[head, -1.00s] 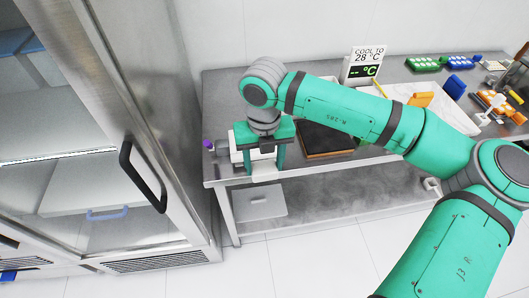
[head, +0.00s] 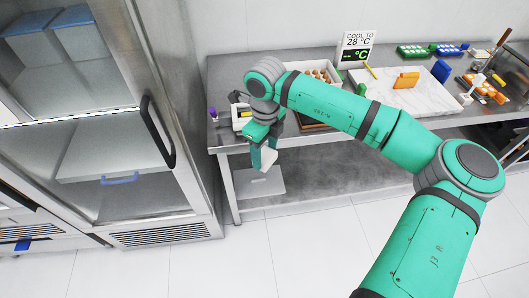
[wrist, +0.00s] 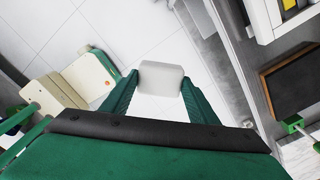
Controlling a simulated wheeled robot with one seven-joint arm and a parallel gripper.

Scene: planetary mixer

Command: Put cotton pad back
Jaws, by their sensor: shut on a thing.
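The cotton pad, a white rounded block (wrist: 161,78), sits between the two green fingers of my gripper (wrist: 158,88) in the wrist view. In the head view my gripper (head: 264,158) hangs in front of the table's front edge, over the floor side, tilted, with a bit of the white pad (head: 269,157) showing at its fingertips. My gripper is shut on the pad. A white box with a yellow patch (head: 241,115) stands on the table's left end, behind my gripper and partly hidden by my arm; its corner shows in the wrist view (wrist: 270,22).
A steel fridge with a glass door and black handle (head: 157,132) stands left. The steel table (head: 226,68) holds a dark wood-edged board (wrist: 300,85), a tray of brown round items (head: 320,74), a temperature sign (head: 355,47) and a marble slab (head: 410,97). Floor in front is clear.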

